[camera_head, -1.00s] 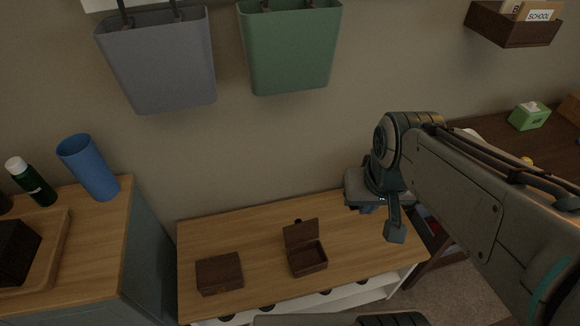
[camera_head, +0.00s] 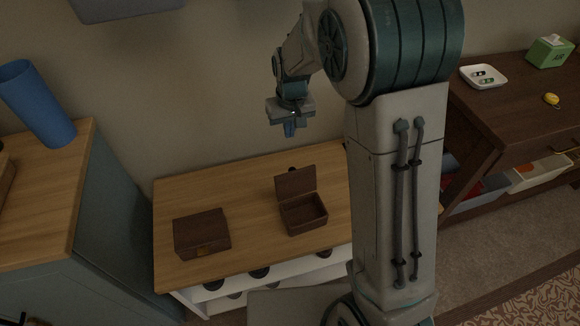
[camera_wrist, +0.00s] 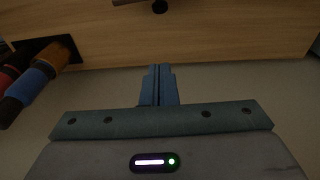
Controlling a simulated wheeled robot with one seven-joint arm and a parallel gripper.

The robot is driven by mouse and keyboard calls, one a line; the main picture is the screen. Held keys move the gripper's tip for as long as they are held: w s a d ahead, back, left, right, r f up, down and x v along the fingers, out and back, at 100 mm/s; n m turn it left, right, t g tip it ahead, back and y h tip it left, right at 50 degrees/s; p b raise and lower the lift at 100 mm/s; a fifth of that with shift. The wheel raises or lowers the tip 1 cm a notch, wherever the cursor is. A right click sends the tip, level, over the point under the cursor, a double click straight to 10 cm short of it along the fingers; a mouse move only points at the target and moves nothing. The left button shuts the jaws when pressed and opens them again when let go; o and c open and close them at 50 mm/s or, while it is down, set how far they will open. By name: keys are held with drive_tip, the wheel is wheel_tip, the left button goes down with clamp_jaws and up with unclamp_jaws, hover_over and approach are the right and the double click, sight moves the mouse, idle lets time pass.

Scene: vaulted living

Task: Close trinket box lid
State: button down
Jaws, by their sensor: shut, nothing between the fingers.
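An open dark wooden trinket box (camera_head: 304,218) stands on the light wood top of a low cabinet. Its lid (camera_head: 295,183) is raised at the back, and the inside looks empty. A second dark wooden box (camera_head: 201,234), shut, stands to its left. My gripper (camera_head: 289,133) is shut and empty, pointing down. In the head view it appears above the open box's raised lid, apart from it.
The low cabinet top (camera_head: 255,200) has bare room around both boxes. A taller cabinet with a blue cup (camera_head: 38,103) stands at left. At right, a dark table (camera_head: 500,110) holds a white dish (camera_head: 483,76), a green tissue box (camera_head: 550,51) and a yellow item (camera_head: 551,98).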

sight(295, 181)
wheel_tip(295, 181, down, 11)
drive_tip(key=w+b, duration=0.2)
drive_tip(key=b, duration=0.1)
drive_tip(key=shift+s+d+r, duration=0.1)
drive_tip(key=shift+s+r, duration=0.05)
drive_tip(key=shift+s, duration=0.85)
drive_tip(key=shift+s+r, duration=0.15)
drive_tip(key=shift+s, duration=0.8)
drive_tip(key=shift+s+d, duration=0.1)
